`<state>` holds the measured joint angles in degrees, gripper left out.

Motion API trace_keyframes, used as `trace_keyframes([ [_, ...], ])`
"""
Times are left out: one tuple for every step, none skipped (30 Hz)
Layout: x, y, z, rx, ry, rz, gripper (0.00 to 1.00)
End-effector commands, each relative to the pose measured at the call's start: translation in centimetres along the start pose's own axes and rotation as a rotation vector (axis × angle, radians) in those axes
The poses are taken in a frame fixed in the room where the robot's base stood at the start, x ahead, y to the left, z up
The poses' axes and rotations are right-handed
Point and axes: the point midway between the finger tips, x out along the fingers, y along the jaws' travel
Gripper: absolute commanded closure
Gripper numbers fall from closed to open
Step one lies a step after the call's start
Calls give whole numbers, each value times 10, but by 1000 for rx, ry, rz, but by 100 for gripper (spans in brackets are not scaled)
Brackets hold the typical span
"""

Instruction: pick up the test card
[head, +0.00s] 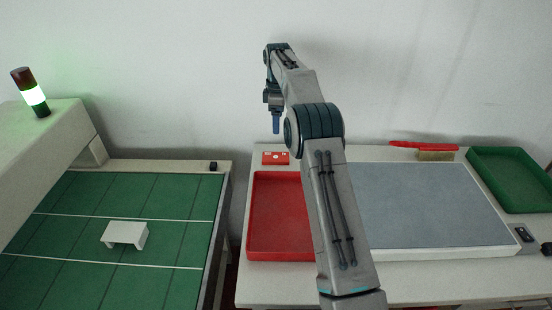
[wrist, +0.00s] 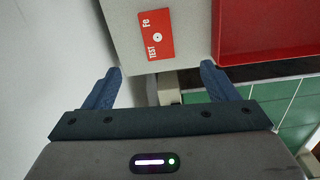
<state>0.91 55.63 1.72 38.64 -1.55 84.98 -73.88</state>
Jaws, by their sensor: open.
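The test card is a small red card with white lettering, "TEST" and "Fe", and a white dot. In the head view the test card (head: 275,158) lies flat on the white table, just behind the red tray. In the wrist view the test card (wrist: 155,35) shows at the top, beyond and between the fingertips. My gripper (wrist: 160,75) is open, with its two blue fingers apart and nothing between them. In the head view my gripper (head: 276,124) hangs above the card, apart from it.
The red tray (head: 262,215) is partly hidden by my arm. A grey-blue pad (head: 430,200), a red-handled brush (head: 425,148) and a green tray (head: 512,180) are to the right. A green conveyor (head: 70,230) carrying a white piece (head: 125,233) is at left, near a lit signal lamp (head: 33,97).

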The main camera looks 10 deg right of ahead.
Motion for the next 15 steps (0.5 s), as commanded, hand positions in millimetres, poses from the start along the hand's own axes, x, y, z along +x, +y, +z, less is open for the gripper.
trace_keyframes([
  [8,5,-1,-23,-1,-5,20],
  [12,7,-1,-37,-1,-7,20],
  [16,9,-1,-52,-1,-9,20],
  [18,10,-1,-60,-1,-11,20],
  [20,11,-2,-68,-1,-12,20],
  [23,12,-2,-76,-1,-13,20],
  [26,12,-2,-79,-2,-15,20],
  [29,12,-2,-82,-2,-16,20],
  [35,12,-2,-84,-2,-16,20],
  [40,12,-2,-84,-2,-18,20],
  [46,12,-2,-84,-2,-18,20],
  [54,11,-2,-84,-2,-19,20],
  [60,11,-2,-84,-2,-18,20],
  [66,11,-2,-84,-2,-19,20],
  [73,11,-2,-83,-2,-18,20],
])
